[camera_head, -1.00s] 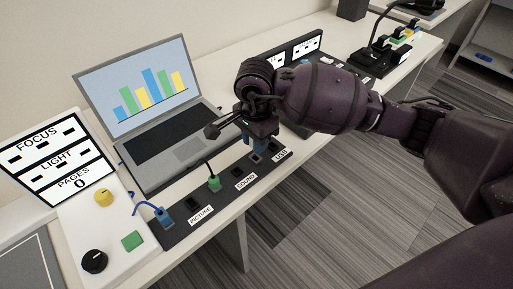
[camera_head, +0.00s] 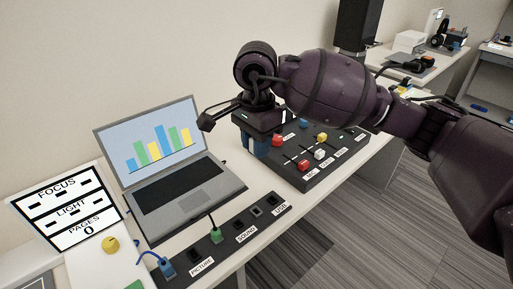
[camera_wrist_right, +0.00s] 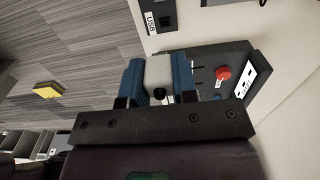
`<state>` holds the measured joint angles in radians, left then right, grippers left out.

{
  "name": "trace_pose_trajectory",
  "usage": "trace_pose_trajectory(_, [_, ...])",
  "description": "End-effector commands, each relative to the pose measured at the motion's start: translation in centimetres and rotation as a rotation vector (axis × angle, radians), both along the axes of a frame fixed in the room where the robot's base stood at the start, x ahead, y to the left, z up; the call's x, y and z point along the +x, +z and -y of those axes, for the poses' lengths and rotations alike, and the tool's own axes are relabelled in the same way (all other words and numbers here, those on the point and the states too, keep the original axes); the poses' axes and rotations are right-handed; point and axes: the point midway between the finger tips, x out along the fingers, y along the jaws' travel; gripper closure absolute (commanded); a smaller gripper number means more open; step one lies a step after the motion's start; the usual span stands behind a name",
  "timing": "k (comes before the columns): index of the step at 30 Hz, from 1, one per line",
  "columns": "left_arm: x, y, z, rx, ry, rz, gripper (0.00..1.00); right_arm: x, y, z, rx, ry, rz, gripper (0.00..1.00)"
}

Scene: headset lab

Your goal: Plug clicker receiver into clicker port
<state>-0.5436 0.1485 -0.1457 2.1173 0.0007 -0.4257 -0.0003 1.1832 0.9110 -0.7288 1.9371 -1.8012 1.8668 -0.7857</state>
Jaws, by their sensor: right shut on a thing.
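My right gripper (camera_head: 258,150) is raised past the far end of the black port strip (camera_head: 227,238), in front of a dark control box. In the right wrist view its blue fingers (camera_wrist_right: 158,80) are shut on a pale grey block, probably the clicker receiver (camera_wrist_right: 158,70). My left gripper is not in view.
A laptop (camera_head: 181,195) stands behind the strip. The dark control box (camera_head: 300,178) with coloured knobs is to the right, close to my right gripper. A FOCUS/LIGHT/PAGES panel (camera_head: 66,210) is at left. A yellow object (camera_wrist_right: 60,91) shows over the floor in the wrist view.

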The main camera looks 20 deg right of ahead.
Motion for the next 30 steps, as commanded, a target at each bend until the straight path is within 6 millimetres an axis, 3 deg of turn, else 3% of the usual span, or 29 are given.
trace_pose_trajectory(10, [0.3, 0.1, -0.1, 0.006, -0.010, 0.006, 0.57, 0.2, -0.1, 0.5, 0.000, -0.001, 0.000, 0.95])
trace_pose_trajectory(30, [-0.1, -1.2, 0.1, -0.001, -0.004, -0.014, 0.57, 2.0, -0.1, 5.3, 0.000, -0.002, 0.000, 0.95])
